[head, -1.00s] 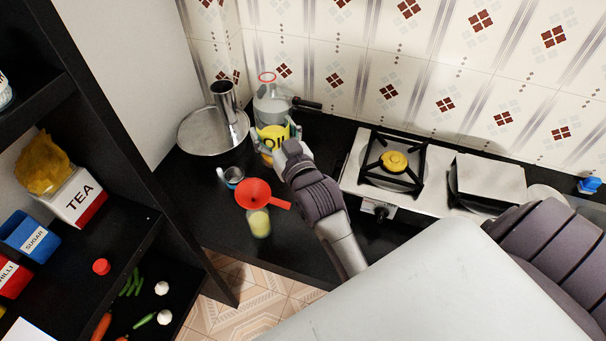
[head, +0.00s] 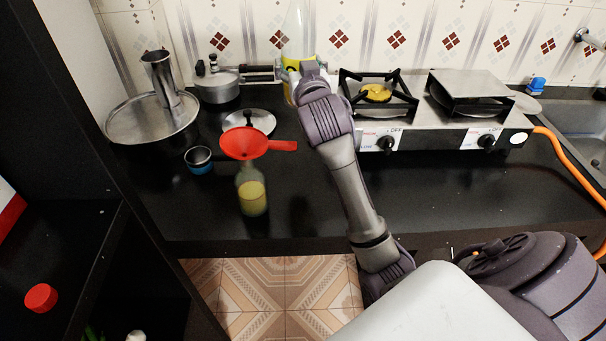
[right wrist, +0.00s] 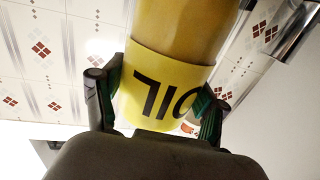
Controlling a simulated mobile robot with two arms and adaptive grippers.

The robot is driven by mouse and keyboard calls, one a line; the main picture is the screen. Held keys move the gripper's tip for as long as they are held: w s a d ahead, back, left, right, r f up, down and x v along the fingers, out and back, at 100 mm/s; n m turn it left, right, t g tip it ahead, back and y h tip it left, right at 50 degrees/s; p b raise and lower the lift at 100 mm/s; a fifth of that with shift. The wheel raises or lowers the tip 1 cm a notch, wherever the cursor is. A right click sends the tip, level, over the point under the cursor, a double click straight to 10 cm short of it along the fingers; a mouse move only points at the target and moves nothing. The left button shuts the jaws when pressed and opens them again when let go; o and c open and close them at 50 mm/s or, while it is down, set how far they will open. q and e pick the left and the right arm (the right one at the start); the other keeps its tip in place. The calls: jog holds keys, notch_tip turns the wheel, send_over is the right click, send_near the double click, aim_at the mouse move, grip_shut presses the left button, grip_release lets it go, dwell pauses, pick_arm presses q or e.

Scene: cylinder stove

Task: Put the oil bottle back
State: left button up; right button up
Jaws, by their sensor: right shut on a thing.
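The oil bottle (head: 296,38) is tall and clear, with a yellow label, and looks upright behind my right gripper. My right gripper (head: 297,72) is shut around the bottle at its label, at the back of the counter left of the stove. In the right wrist view the bottle (right wrist: 180,25) fills the upper middle, with yellow oil inside and an OIL label. The two fingers of the gripper (right wrist: 160,105) press on either side of the label. The bottle's base is mostly hidden, so I cannot tell whether it touches the counter. My left gripper is not in view.
A cup (head: 199,160), lid (head: 262,121), pot (head: 217,88) and large pan (head: 125,125) are left. The stove (head: 410,134) is right. A dark shelf (head: 70,240) stands far left.

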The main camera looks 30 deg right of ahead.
jog(key=shift+s+d+f, duration=0.1)
jog(key=shift+d+f, duration=0.15)
jog(key=shift+f, duration=0.15)
jog(key=shift+f+b, duration=1.1)
jog(key=shift+f, duration=7.45)
jog(key=shift+f, duration=0.15)
jog(key=o, duration=1.4)
jog(key=shift+r, duration=0.2)
jog(key=v, duration=1.2)
jog(key=shift+f+b, duration=0.1)
jog(key=shift+b, duration=0.2)
